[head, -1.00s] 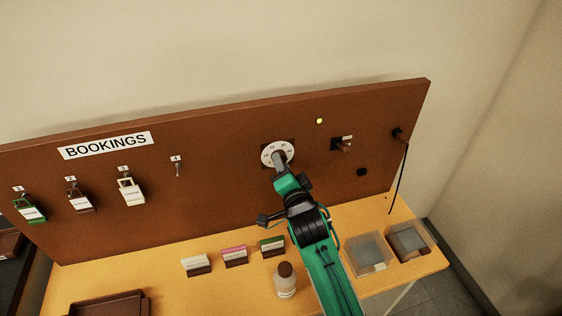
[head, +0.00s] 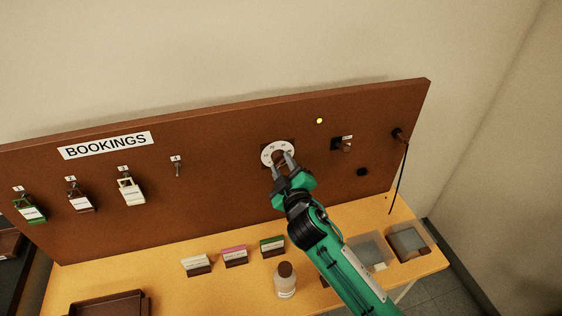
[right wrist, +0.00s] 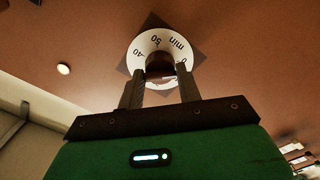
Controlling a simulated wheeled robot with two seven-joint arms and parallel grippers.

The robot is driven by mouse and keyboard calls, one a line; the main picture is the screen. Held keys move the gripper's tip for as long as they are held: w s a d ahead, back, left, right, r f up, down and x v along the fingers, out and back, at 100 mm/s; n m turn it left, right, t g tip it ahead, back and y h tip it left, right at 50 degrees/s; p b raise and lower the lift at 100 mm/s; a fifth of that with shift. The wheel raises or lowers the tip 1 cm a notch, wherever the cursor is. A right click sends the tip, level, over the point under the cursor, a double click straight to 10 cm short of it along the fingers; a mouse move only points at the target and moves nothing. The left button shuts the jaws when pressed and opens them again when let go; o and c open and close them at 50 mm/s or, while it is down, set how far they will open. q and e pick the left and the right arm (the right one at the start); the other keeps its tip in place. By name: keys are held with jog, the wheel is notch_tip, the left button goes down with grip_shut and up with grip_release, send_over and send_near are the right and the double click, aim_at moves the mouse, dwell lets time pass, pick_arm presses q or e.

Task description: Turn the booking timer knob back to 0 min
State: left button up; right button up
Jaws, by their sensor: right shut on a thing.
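The booking timer has a round white dial (head: 267,151) with minute figures, mounted on the brown board. In the right wrist view the dial (right wrist: 146,43) shows 40, 50 and "min" along its upper part. Its dark knob (right wrist: 159,64) stands at the dial's centre. My right gripper (head: 282,161) reaches up to the dial from below. In the right wrist view my right gripper (right wrist: 160,73) has one finger on each side of the knob and is shut on it. The fingers hide the dial's lower part, and I cannot read the knob's exact setting. My left gripper is not in view.
A lit yellow lamp (head: 319,121) and a dark switch-like part (head: 342,145) sit right of the dial. A corded part (head: 399,135) hangs farther right. A bottle (head: 286,281) and clear boxes (head: 408,240) stand on the yellow table.

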jog(key=o, duration=1.1)
jog(key=p+v, duration=0.1)
jog(key=v, duration=0.7)
